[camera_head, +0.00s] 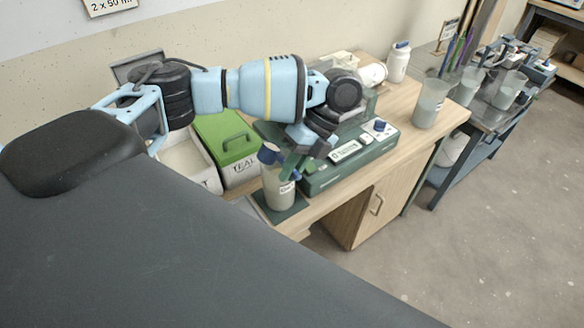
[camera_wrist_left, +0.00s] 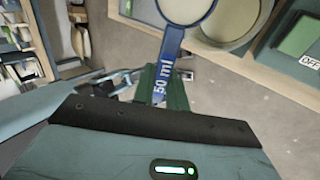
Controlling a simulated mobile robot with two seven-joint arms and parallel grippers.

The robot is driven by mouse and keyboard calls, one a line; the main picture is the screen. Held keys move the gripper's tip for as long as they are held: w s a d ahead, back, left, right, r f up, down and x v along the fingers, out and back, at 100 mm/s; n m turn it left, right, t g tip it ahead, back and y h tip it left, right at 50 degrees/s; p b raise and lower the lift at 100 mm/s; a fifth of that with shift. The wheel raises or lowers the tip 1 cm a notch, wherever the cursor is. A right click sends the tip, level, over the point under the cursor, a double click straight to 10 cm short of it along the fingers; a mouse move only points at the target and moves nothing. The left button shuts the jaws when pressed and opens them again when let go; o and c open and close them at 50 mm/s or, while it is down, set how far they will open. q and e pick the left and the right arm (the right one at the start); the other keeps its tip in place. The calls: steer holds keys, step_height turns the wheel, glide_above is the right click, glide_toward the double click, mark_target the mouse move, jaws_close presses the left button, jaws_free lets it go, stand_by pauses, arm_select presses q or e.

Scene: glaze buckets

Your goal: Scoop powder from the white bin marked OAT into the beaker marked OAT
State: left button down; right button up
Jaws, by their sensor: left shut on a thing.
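My left gripper (camera_head: 292,165) is shut on the handle of a blue scoop (camera_head: 269,153) marked 50 ml; the scoop also shows in the left wrist view (camera_wrist_left: 170,52). Its round bowl is beside and above the rim of a clear beaker (camera_head: 279,190). The bowl looks pale inside; I cannot tell how full it is. The beaker stands upright on a dark green mat, holds pale contents and has a label too small to read. Its round opening shows in the left wrist view (camera_wrist_left: 228,30). A white open bin (camera_head: 205,177) is partly hidden by my arm; its label is hidden. My right gripper is not in view.
A bin marked TEAL with a green lid (camera_head: 232,139) stands left of the beaker. A green device (camera_head: 348,157) with a display stands close right. Another beaker (camera_head: 429,104) and a white jar (camera_head: 398,62) are farther right. The table's front edge is near the mat.

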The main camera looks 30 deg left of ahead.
arm_select(q)
steer(key=shift+s+a, duration=0.2)
steer(key=shift+s, duration=0.15)
stand_by(0.7)
steer(key=shift+w+d+r+g+y, duration=0.1)
steer(key=shift+w+r+g+y, duration=0.1)
steer(key=shift+g+y, duration=0.65)
steer(key=shift+g, duration=0.85)
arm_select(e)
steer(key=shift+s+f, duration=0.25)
arm_select(q)
steer(key=shift+w+d+g+y+b, duration=0.1)
steer(key=shift+g+y+b, duration=0.15)
steer(key=shift+g+b, duration=0.6)
steer(key=shift+w+r+g+y+b, duration=0.15)
steer(key=shift+r+g+y+b, duration=0.15)
steer(key=shift+g+b, duration=0.55)
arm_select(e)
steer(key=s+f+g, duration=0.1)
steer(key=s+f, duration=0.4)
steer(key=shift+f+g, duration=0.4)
